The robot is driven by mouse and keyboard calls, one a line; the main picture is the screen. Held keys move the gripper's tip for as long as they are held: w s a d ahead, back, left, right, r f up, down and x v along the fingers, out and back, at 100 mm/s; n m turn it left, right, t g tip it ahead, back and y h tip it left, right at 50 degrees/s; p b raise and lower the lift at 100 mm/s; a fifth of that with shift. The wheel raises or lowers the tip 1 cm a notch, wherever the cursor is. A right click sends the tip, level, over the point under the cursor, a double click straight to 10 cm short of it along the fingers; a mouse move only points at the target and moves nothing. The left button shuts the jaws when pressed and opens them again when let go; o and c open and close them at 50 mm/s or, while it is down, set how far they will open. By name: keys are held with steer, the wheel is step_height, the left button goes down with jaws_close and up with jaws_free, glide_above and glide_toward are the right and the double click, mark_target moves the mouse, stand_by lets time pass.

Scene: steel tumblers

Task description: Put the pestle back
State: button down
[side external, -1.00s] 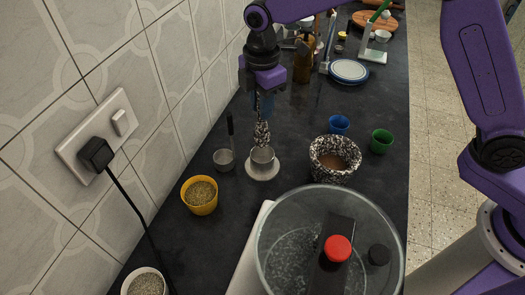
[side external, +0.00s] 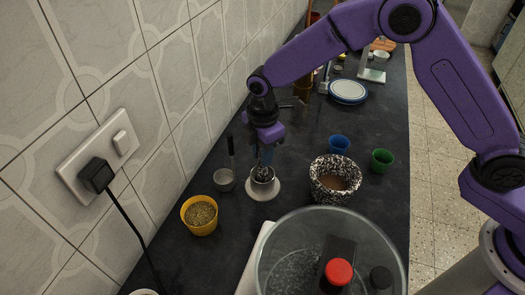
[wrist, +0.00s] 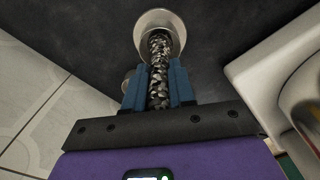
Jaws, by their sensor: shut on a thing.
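The pestle is speckled black and white. In the wrist view the pestle (wrist: 159,72) stands between the two blue fingers of my gripper (wrist: 159,90), which is shut on it. In the side view my gripper (side external: 265,158) is right above a small steel tumbler (side external: 264,188). The pestle's lower end is inside the tumbler's mouth; whether it touches the bottom is hidden. The tumbler also shows in the wrist view (wrist: 177,27). It stands on a round pale coaster (side external: 263,196). The speckled mortar (side external: 329,191), with brown contents, stands to the right.
A steel cup with a dark handle (side external: 224,180) is close on the left. A yellow bowl of grains (side external: 199,215) is at front left. Blue (side external: 339,144) and green (side external: 382,160) cups stand beyond the mortar.

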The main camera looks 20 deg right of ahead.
steer(key=shift+f, duration=0.1)
steer(key=c, duration=0.9)
jaws_free()
steer(key=shift+c, duration=0.2)
step_height(320, 180, up, 12)
steer(key=shift+r, duration=0.2)
